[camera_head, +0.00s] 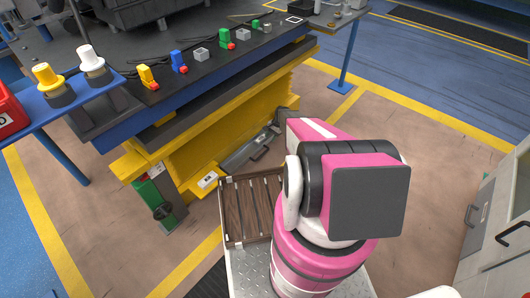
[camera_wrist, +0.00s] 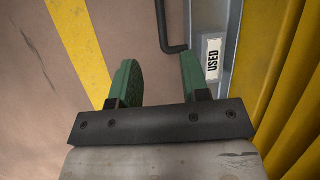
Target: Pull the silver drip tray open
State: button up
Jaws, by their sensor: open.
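The silver drip tray (camera_head: 238,160) sits low under the yellow-framed bench, with a dark handle on its front. In the wrist view its grey front (camera_wrist: 233,35) carries a label reading "USED" (camera_wrist: 212,56). The bent dark handle (camera_wrist: 163,28) stands out from that front. My gripper (camera_wrist: 158,60) is open, with green fingers spread. The handle's lower bend shows between the fingertips, close to the right finger; I cannot tell whether they touch. Nothing is held. In the head view my arm hides my gripper.
The yellow bench frame (camera_head: 185,150) rises beside the tray. Colored fittings stand on the dark bench top (camera_head: 205,82). A slatted wooden rack (camera_head: 232,222) is near my arm. A grey cabinet (camera_head: 490,225) stands at right. The brown floor (camera_head: 420,150) between is clear.

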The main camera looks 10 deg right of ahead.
aim_at(265, 152)
jog(key=shift+m, duration=0.4)
jog(key=x, duration=0.4)
jog(key=w+x, duration=0.1)
jog(key=x, duration=0.4)
jog(key=d+x, duration=0.1)
jog(key=x, duration=0.3)
jog(key=shift+w+d+f, duration=0.1)
jog(key=shift+w+f, duration=0.05)
jog(key=shift+f, duration=0.3)
grip_shut()
